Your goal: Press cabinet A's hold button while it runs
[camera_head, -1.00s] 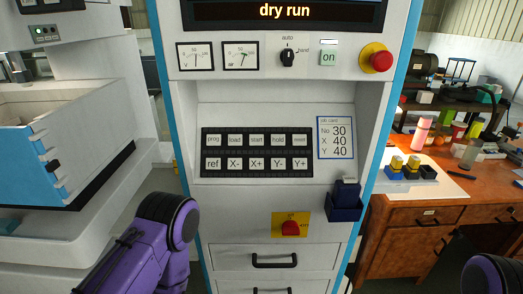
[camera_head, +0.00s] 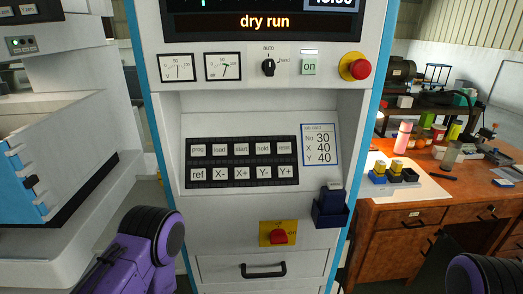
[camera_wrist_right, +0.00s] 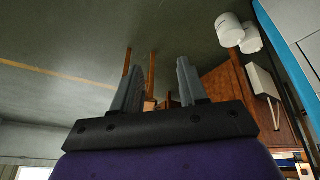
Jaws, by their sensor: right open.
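The cabinet (camera_head: 215,110) stands upright in front of me in the head view, with a display (camera_head: 265,21) reading "dry run" at its top. Its black keypad (camera_head: 240,161) has two rows of pale keys. The hold button (camera_head: 263,148) is in the upper row, between start (camera_head: 241,149) and reset (camera_head: 284,147). Nothing covers it or touches it. My right gripper (camera_wrist_right: 155,85) is open and empty in the right wrist view, with no keypad between its fingers. My left gripper is not in view; only part of my left arm shows.
A red mushroom button (camera_head: 359,68), a selector knob (camera_head: 268,67) and an on button (camera_head: 308,64) sit above the keypad. A red-yellow switch (camera_head: 279,234) and a blue holder (camera_head: 331,208) are below. A wooden desk (camera_head: 440,205) with clutter stands at right.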

